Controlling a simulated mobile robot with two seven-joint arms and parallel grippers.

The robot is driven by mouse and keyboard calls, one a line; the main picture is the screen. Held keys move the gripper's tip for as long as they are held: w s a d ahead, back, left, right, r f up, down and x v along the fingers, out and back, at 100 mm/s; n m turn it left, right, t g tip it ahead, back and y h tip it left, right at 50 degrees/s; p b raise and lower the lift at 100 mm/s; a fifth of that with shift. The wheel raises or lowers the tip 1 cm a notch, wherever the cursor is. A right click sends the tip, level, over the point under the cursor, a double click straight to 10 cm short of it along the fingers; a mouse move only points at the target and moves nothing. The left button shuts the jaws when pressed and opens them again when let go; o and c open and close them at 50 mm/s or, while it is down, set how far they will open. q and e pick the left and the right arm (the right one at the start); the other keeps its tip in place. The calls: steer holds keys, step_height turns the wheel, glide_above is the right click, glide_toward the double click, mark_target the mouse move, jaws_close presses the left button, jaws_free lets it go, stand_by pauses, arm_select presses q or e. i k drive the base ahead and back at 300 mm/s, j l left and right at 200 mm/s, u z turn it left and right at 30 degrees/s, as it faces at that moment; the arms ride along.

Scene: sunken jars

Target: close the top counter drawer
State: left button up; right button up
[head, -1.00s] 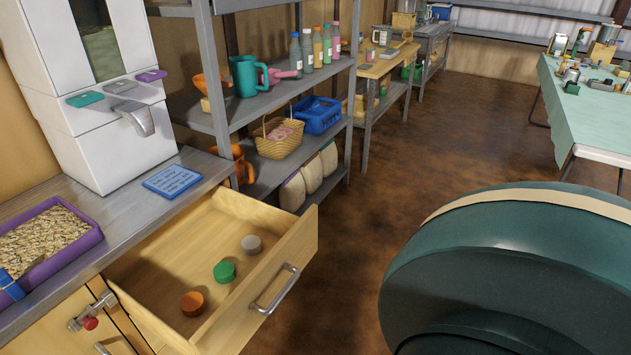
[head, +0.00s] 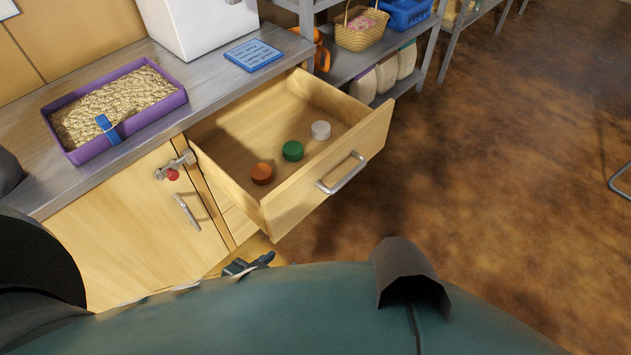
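The top counter drawer (head: 310,190) is pulled well out from under the counter in the head view. Its wooden front bears a metal bar handle (head: 343,174). Inside lie an orange lid (head: 261,173), a green lid (head: 292,151) and a white lid (head: 320,130) in a row. My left gripper (head: 250,263) shows as a small dark shape below the drawer's near corner, apart from the handle in the picture. My own body hides most of it, so its opening cannot be made out. My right gripper is not in view.
The counter (head: 208,88) holds a purple tray (head: 137,118) of flakes with a blue clip, a blue card (head: 253,56) and a white machine (head: 205,22). A cupboard door (head: 140,235) with a red-knobbed latch is left of the drawer.

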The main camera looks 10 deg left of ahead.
mark_target(254, 128)
steer(key=i+j, duration=0.3)
steer(key=j, duration=0.25)
steer(key=k+l+u, duration=0.15)
steer(key=l+u, duration=0.2)
steer(key=k+l+u, duration=0.15)
steer(key=l+u, duration=0.2)
